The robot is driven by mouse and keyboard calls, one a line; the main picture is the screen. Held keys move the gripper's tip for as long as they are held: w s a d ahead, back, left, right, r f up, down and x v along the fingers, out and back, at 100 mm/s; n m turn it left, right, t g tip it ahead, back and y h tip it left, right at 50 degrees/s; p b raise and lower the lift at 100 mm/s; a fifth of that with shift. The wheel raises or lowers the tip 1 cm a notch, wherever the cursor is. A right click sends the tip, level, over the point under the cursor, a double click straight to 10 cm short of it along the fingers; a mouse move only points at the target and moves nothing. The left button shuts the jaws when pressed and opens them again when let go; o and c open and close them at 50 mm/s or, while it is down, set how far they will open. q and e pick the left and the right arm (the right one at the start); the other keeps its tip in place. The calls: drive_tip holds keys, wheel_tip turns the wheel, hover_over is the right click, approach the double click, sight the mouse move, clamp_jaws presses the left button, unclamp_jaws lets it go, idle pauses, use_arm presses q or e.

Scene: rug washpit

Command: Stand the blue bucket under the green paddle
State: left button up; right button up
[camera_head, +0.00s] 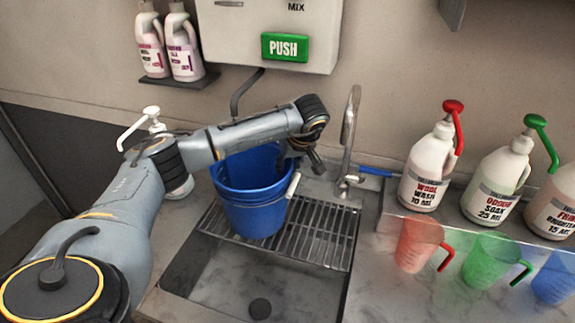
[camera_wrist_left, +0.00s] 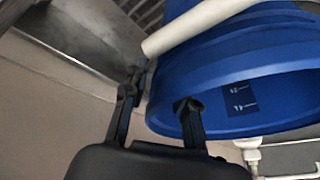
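The blue bucket (camera_head: 258,212) stands upright on the metal rack over the sink. In the picture it is below the green paddle (camera_head: 284,47) marked PUSH; the depth between them is hard to judge. My left arm crosses in front of the bucket's far rim. My left gripper (camera_head: 304,164) is at the bucket's right rim, its fingers spread, one inside the rim and one outside. In the left wrist view, the fingers (camera_wrist_left: 158,95) are apart beside the bucket's wall (camera_wrist_left: 230,65), close to its white handle grip. Contact is unclear. My right gripper is out of view.
A grey sink rack (camera_head: 325,235) spans the basin. A chrome tap (camera_head: 349,135) stands just right of my gripper. A white pump bottle (camera_head: 152,125) is behind my left arm. Several labelled pump bottles and coloured measuring jugs (camera_head: 415,243) fill the right counter.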

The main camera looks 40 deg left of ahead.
use_arm(q)
drive_tip(key=shift+r, duration=0.1)
drive_tip(key=shift+r, duration=0.2)
drive_tip(key=b+v, duration=0.3)
drive_tip(key=v, duration=0.8)
drive_tip(key=shift+d+r, duration=0.25)
drive_tip(key=shift+r, duration=0.1)
